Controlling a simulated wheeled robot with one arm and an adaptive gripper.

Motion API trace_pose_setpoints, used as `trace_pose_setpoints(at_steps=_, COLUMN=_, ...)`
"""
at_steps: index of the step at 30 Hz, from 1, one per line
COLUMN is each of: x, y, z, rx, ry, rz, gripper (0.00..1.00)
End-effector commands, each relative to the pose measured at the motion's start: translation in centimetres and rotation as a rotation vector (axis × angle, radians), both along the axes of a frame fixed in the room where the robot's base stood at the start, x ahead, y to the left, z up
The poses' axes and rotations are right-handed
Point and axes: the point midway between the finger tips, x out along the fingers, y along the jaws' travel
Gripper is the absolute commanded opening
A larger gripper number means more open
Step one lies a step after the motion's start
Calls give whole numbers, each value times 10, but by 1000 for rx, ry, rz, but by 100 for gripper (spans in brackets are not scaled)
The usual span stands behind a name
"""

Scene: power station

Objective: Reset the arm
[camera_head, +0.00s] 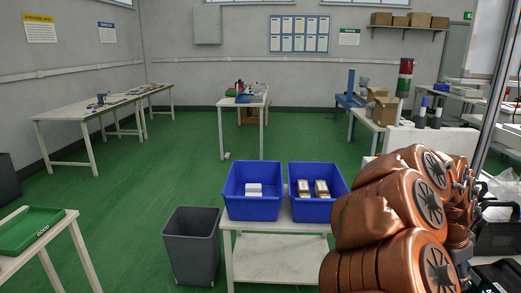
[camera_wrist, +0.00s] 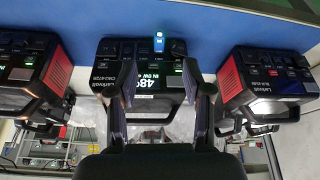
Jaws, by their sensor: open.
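My gripper (camera_wrist: 160,95) shows in the wrist view with its two dark fingers apart and nothing between them. Beyond the fingers is a black power station (camera_wrist: 145,58) with a lit display, seen upside down. A small blue device (camera_wrist: 159,42) with a green light is at that unit's far side. My copper-coloured arm fills the lower right of the head view, folded close to the camera. The gripper itself does not show in the head view.
Two more power stations with red sides flank the middle one, left (camera_wrist: 30,75) and right (camera_wrist: 265,85). A small white table (camera_head: 265,258) holds two blue bins (camera_head: 252,208) with boxes. A grey waste bin (camera_head: 192,245) stands beside it. The green floor (camera_head: 170,155) beyond is open.

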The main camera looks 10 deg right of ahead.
Motion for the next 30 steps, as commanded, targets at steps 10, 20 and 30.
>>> trace_pose_setpoints(at_steps=10, x=-3, y=115, z=35, rx=119, ry=53, rz=337, gripper=50)
trace_pose_setpoints(at_steps=20, x=-33, y=221, z=45, rx=252, ry=131, rz=734, gripper=50)
trace_pose_setpoints(at_steps=30, x=-92, y=314, z=45, rx=381, ry=256, rz=1219, gripper=50)
